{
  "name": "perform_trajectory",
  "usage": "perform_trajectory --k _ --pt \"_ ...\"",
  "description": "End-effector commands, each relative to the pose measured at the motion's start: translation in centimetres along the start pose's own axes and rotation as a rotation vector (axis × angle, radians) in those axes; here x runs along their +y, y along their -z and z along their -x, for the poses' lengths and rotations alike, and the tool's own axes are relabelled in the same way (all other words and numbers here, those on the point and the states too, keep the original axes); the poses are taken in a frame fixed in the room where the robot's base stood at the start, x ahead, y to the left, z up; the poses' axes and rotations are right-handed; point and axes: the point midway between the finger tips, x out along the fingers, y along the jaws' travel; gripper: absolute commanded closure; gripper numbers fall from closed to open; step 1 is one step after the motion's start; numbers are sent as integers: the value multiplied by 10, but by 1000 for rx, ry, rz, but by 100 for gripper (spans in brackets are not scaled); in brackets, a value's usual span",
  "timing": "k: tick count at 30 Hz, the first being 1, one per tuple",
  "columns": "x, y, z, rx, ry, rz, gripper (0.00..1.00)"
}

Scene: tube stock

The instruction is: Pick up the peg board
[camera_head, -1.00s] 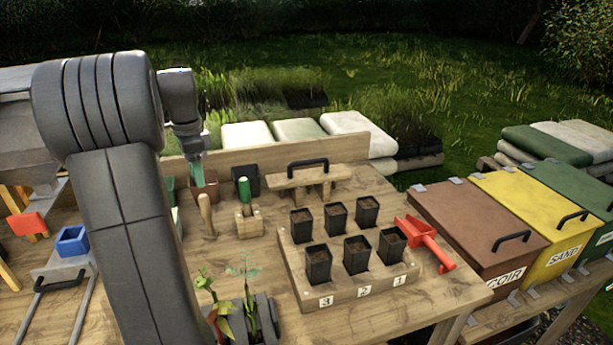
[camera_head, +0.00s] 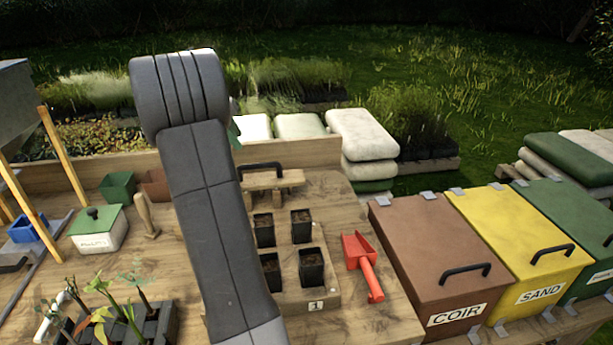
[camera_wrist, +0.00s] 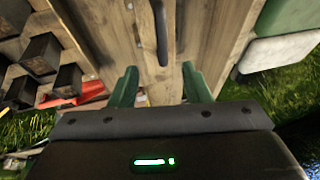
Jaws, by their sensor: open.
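The peg board (camera_head: 290,180) is a pale wooden piece with a black handle on top and short pegs below. It stands at the back of the bench, and my arm hides its left end in the head view. In the wrist view its black handle (camera_wrist: 161,35) runs lengthwise at the top centre, in line with the gap between my fingers. My gripper (camera_wrist: 160,84) is open and empty, with one green finger to each side of that line. In the head view the arm hides most of the gripper.
A tray of black pots (camera_head: 311,268) and a red scoop (camera_head: 363,264) lie in front of the peg board. A low back wall (camera_head: 318,154) runs behind it. Brown, yellow and green bins stand at right. A lidded green-topped box (camera_head: 98,230) and seedlings are at left.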

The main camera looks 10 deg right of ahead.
Motion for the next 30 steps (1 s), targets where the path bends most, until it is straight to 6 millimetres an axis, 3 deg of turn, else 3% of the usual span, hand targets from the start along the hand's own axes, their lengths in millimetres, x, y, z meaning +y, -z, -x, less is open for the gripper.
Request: perform_trajectory --k 5,15,23,30 --pt "-2 -8 -4 11 13 0 57" --pt "-3 -6 -67 11 9 -1 57" --pt "-3 -6 -87 10 11 -1 57" --pt "-3 -7 -122 11 10 0 57"
